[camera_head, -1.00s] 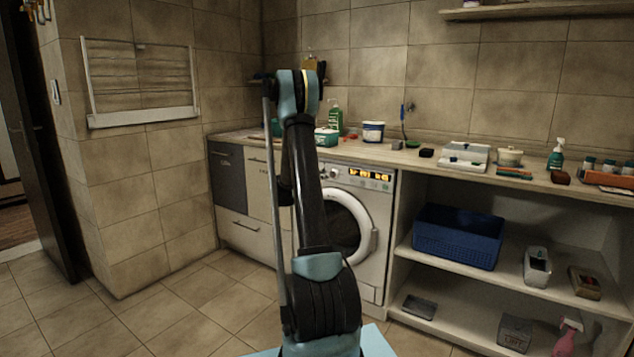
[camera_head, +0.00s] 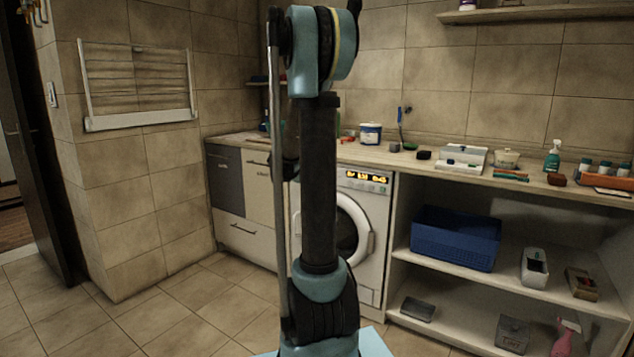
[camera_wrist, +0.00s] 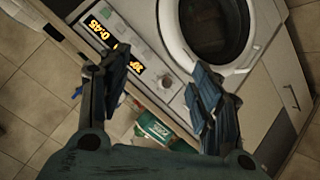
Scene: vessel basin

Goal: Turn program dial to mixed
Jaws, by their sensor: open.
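The white washing machine (camera_head: 377,231) stands under the counter, partly hidden by my arm. Its control panel shows a lit display (camera_head: 365,177). In the wrist view the panel runs diagonally, with lit display windows (camera_wrist: 98,29) reading about 0:45 and 30°. A pale round knob (camera_wrist: 166,82), apparently the program dial, shows between my fingers; its setting is too small to read. My gripper (camera_wrist: 160,61) is open and empty, its two dark fingers apart on either side of the knob in the picture. I see no contact. In the head view my arm hides the knob area and the gripper is not visible.
The round door (camera_wrist: 212,30) is at the wrist view's top, closed. A green-and-white package (camera_wrist: 155,127) shows below the panel there. The counter (camera_head: 472,171) holds a white tub (camera_head: 371,134) and several small items. A blue basket (camera_head: 456,240) sits on the right shelf.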

